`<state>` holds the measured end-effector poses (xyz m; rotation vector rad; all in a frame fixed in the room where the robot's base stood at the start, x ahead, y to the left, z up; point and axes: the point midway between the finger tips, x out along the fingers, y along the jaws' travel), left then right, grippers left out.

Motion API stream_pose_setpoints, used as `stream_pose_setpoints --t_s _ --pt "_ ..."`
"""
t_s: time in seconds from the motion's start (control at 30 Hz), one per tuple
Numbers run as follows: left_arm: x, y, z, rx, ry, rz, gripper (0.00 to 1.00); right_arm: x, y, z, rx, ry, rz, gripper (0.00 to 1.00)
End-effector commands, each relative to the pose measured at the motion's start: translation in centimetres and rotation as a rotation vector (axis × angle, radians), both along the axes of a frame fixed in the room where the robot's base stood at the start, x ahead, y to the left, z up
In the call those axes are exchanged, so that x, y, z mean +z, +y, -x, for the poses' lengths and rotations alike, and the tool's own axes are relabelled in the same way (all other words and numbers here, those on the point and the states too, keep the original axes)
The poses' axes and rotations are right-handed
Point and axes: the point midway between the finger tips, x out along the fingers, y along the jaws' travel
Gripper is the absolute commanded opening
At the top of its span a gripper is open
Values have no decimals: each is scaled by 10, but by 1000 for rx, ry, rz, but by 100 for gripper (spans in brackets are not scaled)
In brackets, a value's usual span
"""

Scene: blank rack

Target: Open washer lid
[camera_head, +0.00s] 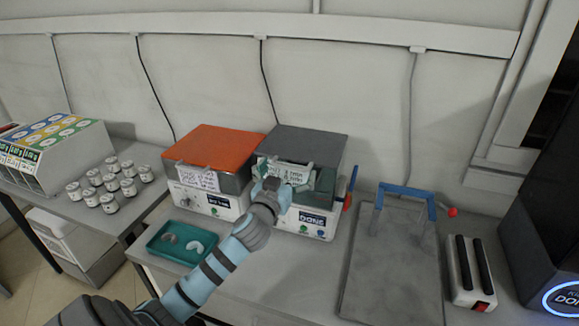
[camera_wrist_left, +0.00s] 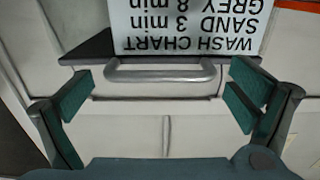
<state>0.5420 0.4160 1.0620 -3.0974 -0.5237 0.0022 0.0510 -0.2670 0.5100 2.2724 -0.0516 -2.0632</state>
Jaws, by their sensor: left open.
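In the left wrist view a grey bar handle (camera_wrist_left: 163,75) lies between the open teal fingers (camera_wrist_left: 160,92), with gaps on both sides. Behind it is a white wash chart (camera_wrist_left: 190,25), upside down. My right gripper is not in view.
A teal tray (camera_head: 165,250) with two pale pieces lies left of my arm. Right of the washer are a grey plate with a blue frame (camera_head: 392,262) and a white box with black slots (camera_head: 470,272). Several small jars (camera_head: 110,203) stand at left.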

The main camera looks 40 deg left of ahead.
Motion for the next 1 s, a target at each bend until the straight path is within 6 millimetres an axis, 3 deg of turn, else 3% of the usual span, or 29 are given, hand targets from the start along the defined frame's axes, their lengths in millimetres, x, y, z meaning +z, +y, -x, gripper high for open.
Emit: stream_pose_setpoints --t_s 0.13,0.4,0.77,1.0 --pt "0 4 -13 0 0 0 100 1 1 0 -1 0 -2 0" --pt "-1 5 -15 -1 1 0 100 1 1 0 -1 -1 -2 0" --pt "-1 5 -14 1 2 1 44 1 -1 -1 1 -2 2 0" --pt "3 3 -20 -3 1 3 42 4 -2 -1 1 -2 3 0"
